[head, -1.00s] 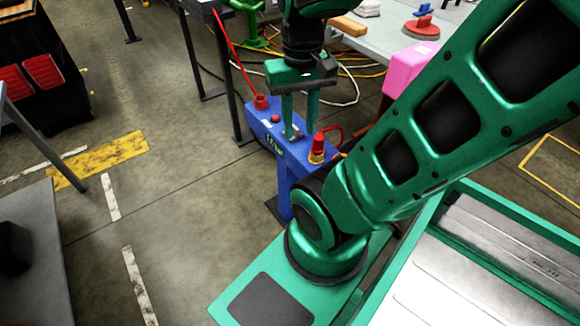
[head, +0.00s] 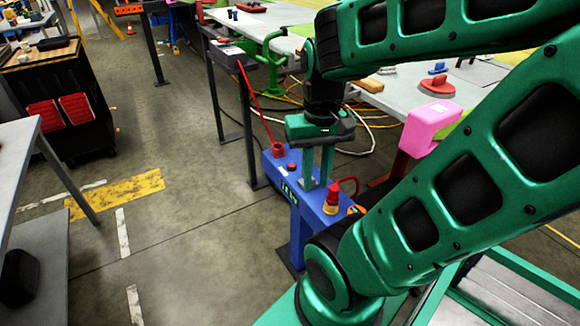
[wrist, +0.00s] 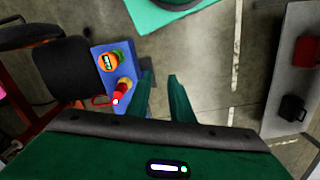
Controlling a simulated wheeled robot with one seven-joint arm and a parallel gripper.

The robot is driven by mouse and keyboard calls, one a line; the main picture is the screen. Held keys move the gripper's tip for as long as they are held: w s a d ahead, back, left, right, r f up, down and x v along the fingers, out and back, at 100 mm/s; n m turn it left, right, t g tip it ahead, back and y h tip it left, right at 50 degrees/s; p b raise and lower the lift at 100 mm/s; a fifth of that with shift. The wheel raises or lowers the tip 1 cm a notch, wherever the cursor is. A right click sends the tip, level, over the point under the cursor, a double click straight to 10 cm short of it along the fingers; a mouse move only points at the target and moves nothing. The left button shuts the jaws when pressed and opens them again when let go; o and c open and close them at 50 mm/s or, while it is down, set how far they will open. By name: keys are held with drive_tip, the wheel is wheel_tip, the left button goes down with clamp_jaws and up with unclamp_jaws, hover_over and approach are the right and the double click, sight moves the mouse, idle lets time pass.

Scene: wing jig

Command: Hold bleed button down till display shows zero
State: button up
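A blue box (head: 279,159) on a blue post carries a small red button (head: 291,167), a red fitting with a hose (head: 278,149) and a red-topped button on a yellow base (head: 332,196). I cannot tell which is the bleed button. A small display with green marks (head: 288,187) is on its front; its digits are too small to read. My gripper (head: 317,182) points down over the box's middle, empty, its fingers slightly apart. Whether they touch the box is unclear. In the wrist view, the gripper (wrist: 160,78) is right of the red-topped button (wrist: 122,92) and an orange round gauge (wrist: 109,62).
A grey bench (head: 380,92) with a pink block (head: 432,122) stands behind to the right. A dark-legged stand (head: 232,55) is behind the box, joined by a red hose. Cables lie on the floor. A black cart (head: 60,110) is at left; floor between is clear.

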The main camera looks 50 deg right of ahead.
clamp_jaws()
idle(1.4)
drive_tip(key=n+t+h, duration=0.3)
drive_tip(key=t+h, duration=0.2)
drive_tip(key=h, duration=0.3)
hover_over(291, 167)
wheel_tip(291, 167, down, 16)
drive_tip(key=shift+f, duration=4.35)
